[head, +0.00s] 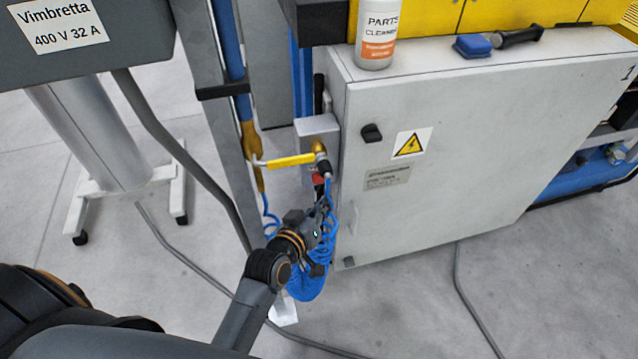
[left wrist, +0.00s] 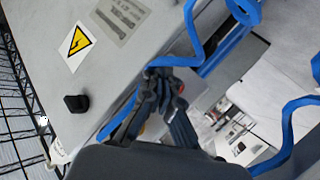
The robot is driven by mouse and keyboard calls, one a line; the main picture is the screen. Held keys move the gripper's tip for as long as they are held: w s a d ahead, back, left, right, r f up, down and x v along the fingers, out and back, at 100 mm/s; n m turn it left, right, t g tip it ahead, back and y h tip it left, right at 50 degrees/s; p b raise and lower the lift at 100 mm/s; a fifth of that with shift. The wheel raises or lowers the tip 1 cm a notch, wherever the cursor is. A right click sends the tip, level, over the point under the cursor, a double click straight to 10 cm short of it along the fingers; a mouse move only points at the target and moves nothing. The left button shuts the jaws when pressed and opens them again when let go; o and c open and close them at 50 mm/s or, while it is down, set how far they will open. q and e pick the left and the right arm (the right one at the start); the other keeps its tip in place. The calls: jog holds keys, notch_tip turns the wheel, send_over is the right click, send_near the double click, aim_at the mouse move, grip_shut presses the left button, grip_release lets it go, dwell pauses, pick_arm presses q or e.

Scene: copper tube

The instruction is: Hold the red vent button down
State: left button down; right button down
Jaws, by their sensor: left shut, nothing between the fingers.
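The red vent button (head: 318,179) shows as a small red patch below the yellow-handled valve (head: 290,160), beside the left edge of the grey cabinet. My left gripper (head: 322,206) is shut and empty just below the red patch, among the blue coiled hose. Whether its fingertips touch the button cannot be told. In the left wrist view the closed fingers (left wrist: 168,82) point up the picture, with the blue hose passing by their tips. My right gripper is in neither view.
The blue coiled hose (head: 310,283) hangs around my left gripper. The grey cabinet (head: 470,140) stands close on the right, with a spray bottle (head: 377,35) on top. A steel post (head: 222,130) stands on the left. Cables lie on the floor.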

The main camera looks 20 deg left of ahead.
aim_at(318, 178)
pick_arm(q)
jog(key=shift+w+a, duration=0.5)
jog(key=shift+w, duration=0.2)
jog(key=shift+w+a, duration=0.45)
jog(key=shift+w, duration=0.2)
jog(key=shift+w, duration=0.15)
dwell(0.4)
jog(key=shift+w+a+p, duration=0.2)
jog(key=shift+p, duration=0.15)
jog(key=shift+w+a+r, duration=0.15)
jog(key=shift+w+a, duration=0.2)
jog(key=shift+w, duration=0.15)
dwell(1.8)
jog(key=shift+s+d, duration=0.1)
jog(key=shift+s, duration=0.05)
dwell(1.7)
jog(key=shift+s+d+p, duration=0.45)
jog(key=shift+s+p, duration=0.15)
jog(key=shift+s, duration=0.1)
jog(key=shift+f, duration=0.2)
